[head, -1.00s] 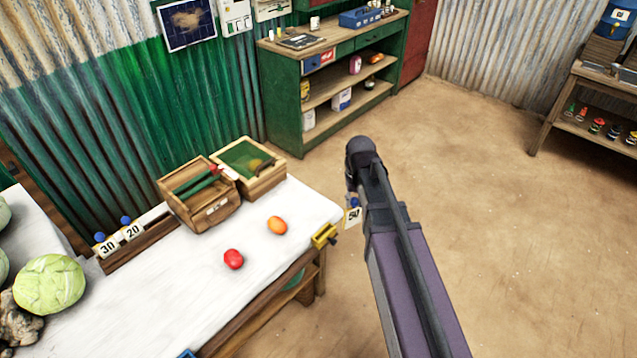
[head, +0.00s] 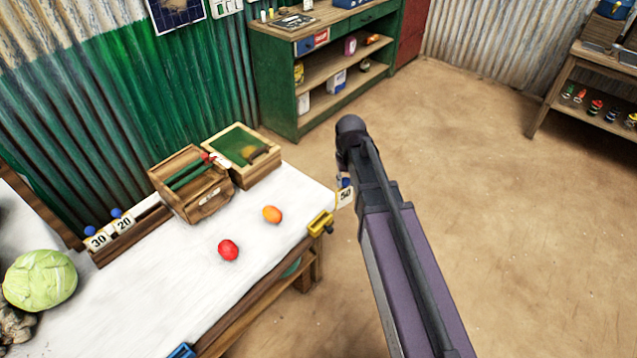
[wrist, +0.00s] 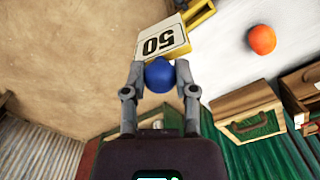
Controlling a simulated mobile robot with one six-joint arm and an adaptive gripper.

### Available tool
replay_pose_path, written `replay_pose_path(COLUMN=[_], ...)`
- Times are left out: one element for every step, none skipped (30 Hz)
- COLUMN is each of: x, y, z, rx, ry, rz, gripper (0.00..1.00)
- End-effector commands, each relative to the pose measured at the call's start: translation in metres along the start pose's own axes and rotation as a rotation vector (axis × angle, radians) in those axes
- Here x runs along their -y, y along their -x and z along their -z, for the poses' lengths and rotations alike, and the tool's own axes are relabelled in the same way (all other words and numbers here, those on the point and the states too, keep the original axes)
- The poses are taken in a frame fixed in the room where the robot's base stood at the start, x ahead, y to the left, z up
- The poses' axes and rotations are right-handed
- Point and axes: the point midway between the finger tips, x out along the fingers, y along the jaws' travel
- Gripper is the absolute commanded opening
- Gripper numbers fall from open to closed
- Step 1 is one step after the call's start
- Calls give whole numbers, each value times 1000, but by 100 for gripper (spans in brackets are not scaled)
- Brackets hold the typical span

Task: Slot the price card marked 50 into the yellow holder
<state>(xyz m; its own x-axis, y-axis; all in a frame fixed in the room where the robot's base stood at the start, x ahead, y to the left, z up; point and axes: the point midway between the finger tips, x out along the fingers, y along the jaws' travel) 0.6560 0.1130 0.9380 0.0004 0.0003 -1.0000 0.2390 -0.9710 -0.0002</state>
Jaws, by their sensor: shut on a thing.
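The price card marked 50 (head: 345,197) is white with black figures and shows beside my arm in the head view. In the wrist view my gripper (wrist: 160,76) is shut on the blue knob (wrist: 159,74) of this card (wrist: 163,41). The yellow holder (head: 320,223) is clamped at the right edge of the white table, just left of and a little below the card in the head view. It also shows in the wrist view (wrist: 198,14), close to the card's far edge. Whether card and holder touch is unclear.
An orange fruit (head: 272,214) and a red one (head: 228,250) lie on the white table (head: 170,290). Cards 30 (head: 98,240) and 20 (head: 123,224) stand in a wooden rack at left. Wooden boxes (head: 190,190) stand at the back. A blue holder (head: 181,351) sits at the front edge.

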Motion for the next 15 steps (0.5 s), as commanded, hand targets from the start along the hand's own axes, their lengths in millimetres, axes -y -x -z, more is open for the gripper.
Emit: replay_pose_path(x=[7, 12, 19, 24, 29, 36, 41, 46, 53, 56, 60, 63, 66, 67, 69], y=[-6, -8, -11, -13, -15, -18, -20, -21, -23, -24, -25, -26, -27, -27, -27], z=[6, 8, 12, 15, 18, 21, 23, 26, 28, 30, 31, 32, 33, 33, 34], rx=[0, 0, 0, 0, 0, 0, 0, 0, 0, 0, 0, 0, 0, 0, 0], ry=[26, 45, 69, 90, 111, 139, 159, 178, 203, 217, 230, 246, 254, 260, 266], rz=[0, 0, 1, 1, 1, 1, 1, 1, 1, 1, 1, 1, 1, 1, 1], gripper=[1, 1, 1, 1, 1, 1, 1, 1, 1, 1, 1, 1, 1, 1, 1])
